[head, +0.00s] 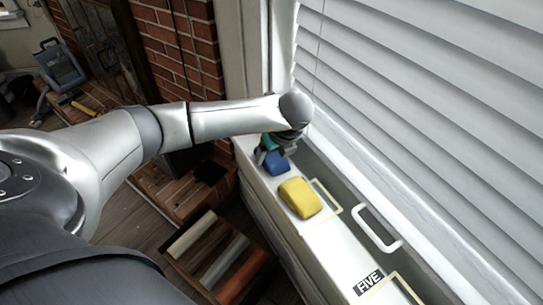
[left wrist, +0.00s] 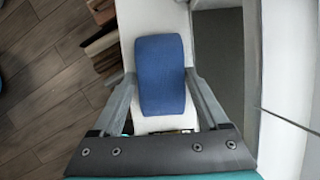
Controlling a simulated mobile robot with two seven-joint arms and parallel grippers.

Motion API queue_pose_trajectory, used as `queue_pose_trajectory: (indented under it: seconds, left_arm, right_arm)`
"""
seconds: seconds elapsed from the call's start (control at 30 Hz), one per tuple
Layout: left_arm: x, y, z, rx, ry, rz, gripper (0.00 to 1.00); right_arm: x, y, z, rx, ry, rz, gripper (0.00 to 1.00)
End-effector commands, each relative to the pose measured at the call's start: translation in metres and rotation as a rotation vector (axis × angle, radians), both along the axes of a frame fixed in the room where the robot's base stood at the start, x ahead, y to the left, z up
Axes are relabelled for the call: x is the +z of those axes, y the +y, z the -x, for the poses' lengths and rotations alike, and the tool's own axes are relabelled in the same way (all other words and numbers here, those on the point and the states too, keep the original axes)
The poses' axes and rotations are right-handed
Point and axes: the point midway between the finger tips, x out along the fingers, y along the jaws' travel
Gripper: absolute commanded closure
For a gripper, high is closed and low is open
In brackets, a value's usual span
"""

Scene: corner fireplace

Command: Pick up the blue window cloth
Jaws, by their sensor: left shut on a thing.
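The blue window cloth (head: 276,163) is a folded, block-like blue pad at the far part of the white window sill (head: 335,250). In the left wrist view the cloth (left wrist: 160,75) lies between the two grey fingers of my left gripper (left wrist: 161,76). The fingers are closed on its two long sides. In the head view my left gripper (head: 277,148) points down at the cloth from above, and the wrist hides part of both. Whether the cloth still touches the sill cannot be told. My right gripper is not in view.
A yellow block-like pad (head: 300,198) lies on the sill nearer me. Pale frames, a white handle (head: 378,228) and a "FIVE" label (head: 368,282) are further along. White blinds (head: 430,80) rise on the right. A crate with coloured bars (head: 218,262) stands on the floor below.

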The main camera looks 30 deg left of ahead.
Motion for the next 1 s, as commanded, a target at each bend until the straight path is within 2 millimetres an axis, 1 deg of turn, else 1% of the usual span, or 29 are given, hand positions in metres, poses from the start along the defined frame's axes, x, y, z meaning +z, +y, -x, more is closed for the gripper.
queue_pose_trajectory:
  seconds: [0.27,0.4,0.47,0.57,0.67,1.0]
  left_arm:
    - [0.002,0.0,0.0,0.0,-0.001,0.0,0.76]
    - [0.009,0.0,-0.001,0.001,-0.002,0.0,0.76]
    - [0.014,0.0,-0.001,0.0,-0.002,0.0,0.76]
    - [0.027,0.0,-0.001,0.0,-0.003,0.001,0.76]
    - [0.047,0.0,-0.001,-0.001,-0.004,0.001,0.76]
    - [0.124,0.0,-0.001,-0.001,-0.005,0.001,0.76]
  right_arm:
    - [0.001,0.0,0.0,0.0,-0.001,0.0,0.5]
    - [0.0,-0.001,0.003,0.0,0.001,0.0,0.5]
    - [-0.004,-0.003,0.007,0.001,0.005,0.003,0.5]
    - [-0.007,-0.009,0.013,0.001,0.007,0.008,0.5]
    - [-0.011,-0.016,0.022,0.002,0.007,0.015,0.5]
    - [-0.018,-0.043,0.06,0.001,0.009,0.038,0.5]
